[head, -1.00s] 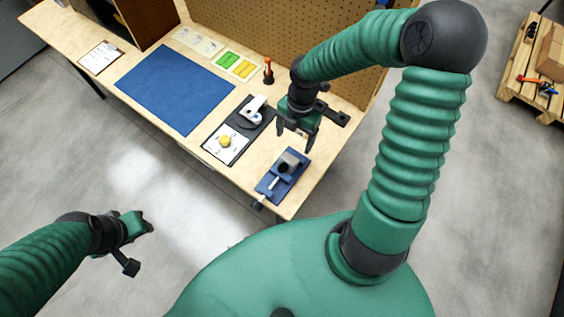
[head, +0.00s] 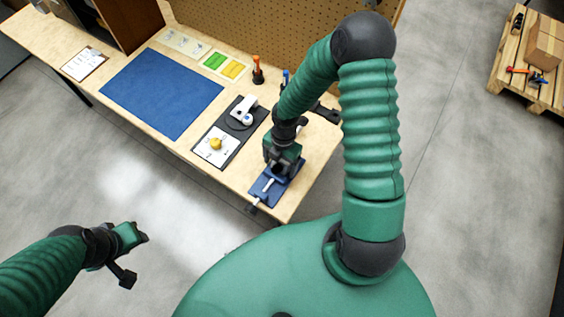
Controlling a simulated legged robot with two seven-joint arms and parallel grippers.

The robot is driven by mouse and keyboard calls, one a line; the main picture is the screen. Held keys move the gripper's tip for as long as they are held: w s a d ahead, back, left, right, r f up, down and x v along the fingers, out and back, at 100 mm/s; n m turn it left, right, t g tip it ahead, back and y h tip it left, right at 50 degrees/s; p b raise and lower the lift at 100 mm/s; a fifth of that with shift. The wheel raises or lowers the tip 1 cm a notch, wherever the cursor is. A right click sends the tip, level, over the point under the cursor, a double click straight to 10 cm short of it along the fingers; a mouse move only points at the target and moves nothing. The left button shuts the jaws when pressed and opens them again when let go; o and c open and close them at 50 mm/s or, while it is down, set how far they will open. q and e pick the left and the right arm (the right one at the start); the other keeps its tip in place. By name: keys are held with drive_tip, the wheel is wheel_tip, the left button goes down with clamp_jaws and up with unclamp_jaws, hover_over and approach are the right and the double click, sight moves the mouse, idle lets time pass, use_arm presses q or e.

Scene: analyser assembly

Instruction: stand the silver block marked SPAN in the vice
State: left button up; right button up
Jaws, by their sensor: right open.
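The blue vice (head: 262,192) is fixed near the front right corner of the bench, with its screw handle toward the front edge. My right gripper (head: 279,168) points down right over the vice jaws and is open. It hides the jaws and whatever is between them. I cannot make out the silver block marked SPAN; it may be hidden by my gripper or too small to tell. My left gripper (head: 134,259) is open and empty, out over the floor, away from the bench.
Left of the vice lies a dark plate with a white device (head: 243,112) and a white panel with a yellow knob (head: 216,144). A pegboard (head: 270,30) closes the back.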

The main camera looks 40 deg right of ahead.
drive_tip(key=shift+a, duration=0.1)
drive_tip(key=c, duration=1.6)
clamp_jaws()
drive_tip(key=shift+r, duration=0.2)
